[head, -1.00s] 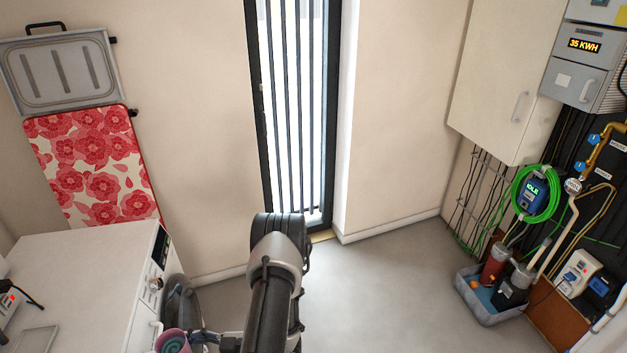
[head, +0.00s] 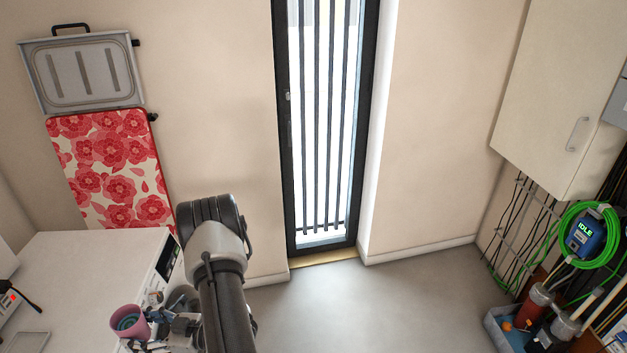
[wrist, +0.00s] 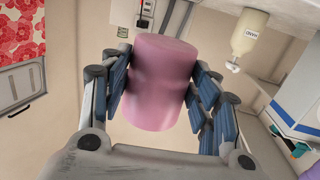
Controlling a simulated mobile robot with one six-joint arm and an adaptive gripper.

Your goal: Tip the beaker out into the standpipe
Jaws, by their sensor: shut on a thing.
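The beaker is a pink cup (head: 128,324) at the lower left of the head view, with its mouth facing up and something teal inside. My gripper (head: 149,322) is shut on the beaker from its right side, above the white machine's front edge area. In the wrist view the pink beaker (wrist: 160,82) sits between both blue-padded fingers of my gripper (wrist: 163,95). I cannot make out the standpipe for certain in either view.
A white machine (head: 85,260) stands at the lower left. A red floral board (head: 110,165) hangs on the wall. A barred window door (head: 325,130) is in the middle. A blue crate (head: 497,330) with bottles sits at right. The grey floor (head: 375,300) is clear. A hand-soap bottle (wrist: 249,35) shows in the wrist view.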

